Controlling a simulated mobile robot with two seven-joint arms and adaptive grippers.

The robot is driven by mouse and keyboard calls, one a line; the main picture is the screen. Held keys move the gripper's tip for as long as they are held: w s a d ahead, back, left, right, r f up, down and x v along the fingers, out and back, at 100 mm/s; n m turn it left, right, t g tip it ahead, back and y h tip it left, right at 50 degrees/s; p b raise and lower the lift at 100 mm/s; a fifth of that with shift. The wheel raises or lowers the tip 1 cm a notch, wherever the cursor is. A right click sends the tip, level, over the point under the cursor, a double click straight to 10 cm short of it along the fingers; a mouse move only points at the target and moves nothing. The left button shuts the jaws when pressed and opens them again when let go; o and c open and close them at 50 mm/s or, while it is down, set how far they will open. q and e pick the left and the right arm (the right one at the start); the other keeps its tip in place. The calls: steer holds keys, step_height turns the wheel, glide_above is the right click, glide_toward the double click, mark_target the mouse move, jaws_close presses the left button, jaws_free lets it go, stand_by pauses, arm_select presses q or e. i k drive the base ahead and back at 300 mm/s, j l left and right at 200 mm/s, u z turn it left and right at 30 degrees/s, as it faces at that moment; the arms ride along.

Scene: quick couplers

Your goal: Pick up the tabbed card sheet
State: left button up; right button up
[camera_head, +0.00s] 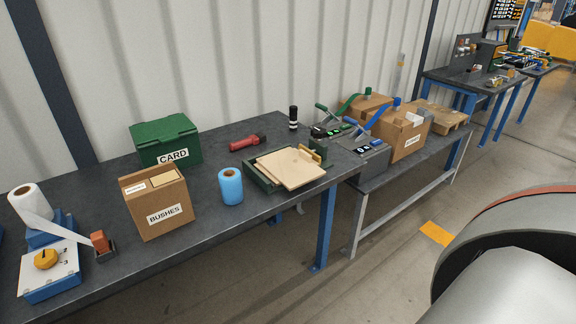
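A flat beige card sheet (291,168) lies on a dark green tray (262,183) near the right end of the dark workbench. It sits askew, with its front corner reaching over the tray's edge. A small yellowish piece (309,156) stands at its right side by a green upright block (319,151); I cannot tell whether it is the sheet's tab. Neither of my grippers is in view.
On the workbench (95,199) stand a green CARD box (165,139), a BUSHES carton (157,205), a blue roll (231,187), a red torch (247,142) and a black-and-white cylinder (293,118). A lower bench at right holds green- and blue-handled devices and cartons (408,139).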

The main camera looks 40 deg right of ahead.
mark_target(293, 169)
steer(key=l+z, duration=0.15)
steer(key=l, duration=0.25)
steer(key=i+l+z, duration=0.15)
steer(key=l, duration=0.25)
steer(key=i+l+z, duration=0.15)
steer(key=l, duration=0.25)
steer(key=i+l+z, duration=0.15)
steer(key=l, duration=0.25)
steer(key=i+l+z, duration=0.15)
steer(key=l, duration=0.25)
